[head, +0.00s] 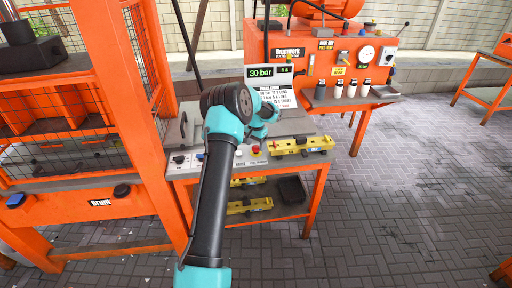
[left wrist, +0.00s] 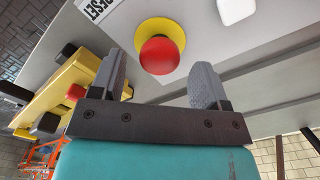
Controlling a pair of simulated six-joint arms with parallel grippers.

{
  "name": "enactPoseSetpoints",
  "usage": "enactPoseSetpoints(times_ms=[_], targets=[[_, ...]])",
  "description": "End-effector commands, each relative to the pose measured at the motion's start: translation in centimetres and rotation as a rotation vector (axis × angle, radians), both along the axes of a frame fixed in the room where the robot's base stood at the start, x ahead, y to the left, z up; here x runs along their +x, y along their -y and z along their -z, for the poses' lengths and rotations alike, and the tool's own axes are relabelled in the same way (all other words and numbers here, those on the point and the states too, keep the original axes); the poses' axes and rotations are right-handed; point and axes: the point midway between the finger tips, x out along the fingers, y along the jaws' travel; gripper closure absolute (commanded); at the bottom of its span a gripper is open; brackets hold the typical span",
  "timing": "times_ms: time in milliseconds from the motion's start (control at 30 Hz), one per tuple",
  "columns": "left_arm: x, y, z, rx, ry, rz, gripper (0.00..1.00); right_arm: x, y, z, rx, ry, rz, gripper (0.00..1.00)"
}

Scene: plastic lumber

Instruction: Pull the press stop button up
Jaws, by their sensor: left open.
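The press stop button is a red round knob (left wrist: 160,55) on a yellow disc (left wrist: 175,30), set in a pale grey panel (left wrist: 215,45). In the head view it is a small red spot (head: 255,150) at the bench's front edge. My left gripper (left wrist: 159,80) is open, its two grey fingers apart with nothing between them. In the left wrist view the button lies just beyond the fingertips, near the middle of the gap; I see no contact. In the head view my left arm and wrist hide the fingers. My right gripper is in neither view.
A yellow tool (head: 300,146) lies on the bench right of the button; it also shows in the left wrist view (left wrist: 70,85). A white button (left wrist: 236,10) sits close by on the panel. A display reading 30 bar (head: 259,72) stands behind. An orange mesh cage (head: 100,70) is left.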

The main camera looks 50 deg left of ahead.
Motion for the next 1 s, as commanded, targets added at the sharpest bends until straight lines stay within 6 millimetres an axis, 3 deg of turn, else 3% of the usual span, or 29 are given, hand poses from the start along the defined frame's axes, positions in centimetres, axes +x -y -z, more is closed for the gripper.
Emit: enactPoseSetpoints(times_ms=[200,467,1000], targets=[[0.0,0.0,1.6,-0.001,0.000,0.000,0.31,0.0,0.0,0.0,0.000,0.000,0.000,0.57],[0.0,0.0,1.7,0.000,0.001,0.000,0.31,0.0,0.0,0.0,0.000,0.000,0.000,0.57],[0.0,0.0,1.7,0.000,0.001,0.000,0.81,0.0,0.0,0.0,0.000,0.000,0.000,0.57]])
